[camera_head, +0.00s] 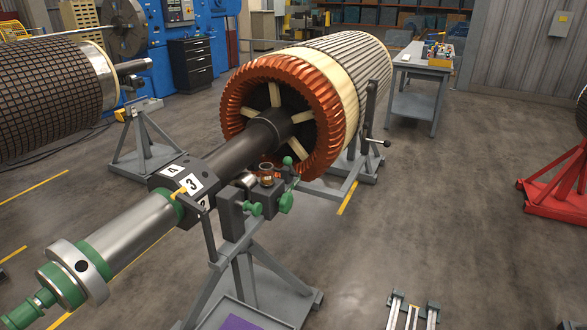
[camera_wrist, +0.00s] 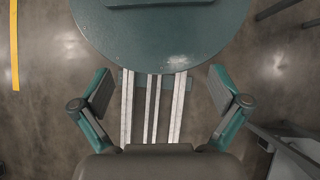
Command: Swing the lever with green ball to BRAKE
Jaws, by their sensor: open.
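The lever with the green ball (camera_head: 288,161) stands at the near stand, beside the dark shaft of the rotor. Its ball is up, and its lower part meets a dark block with green knobs (camera_head: 285,203). No BRAKE marking can be read at this size. My gripper (camera_wrist: 160,92) shows only in the wrist view. Its two fingers are spread wide with nothing between them, above the floor and rails. The lever is not in the wrist view, and my gripper is apart from it.
The rotor with copper windings (camera_head: 240,105) rests on grey stands (camera_head: 250,270). A lever with a black ball (camera_head: 387,143) is at the far stand. A purple-lined tray (camera_head: 240,322) sits low at the near stand. A workbench (camera_head: 420,70) stands behind.

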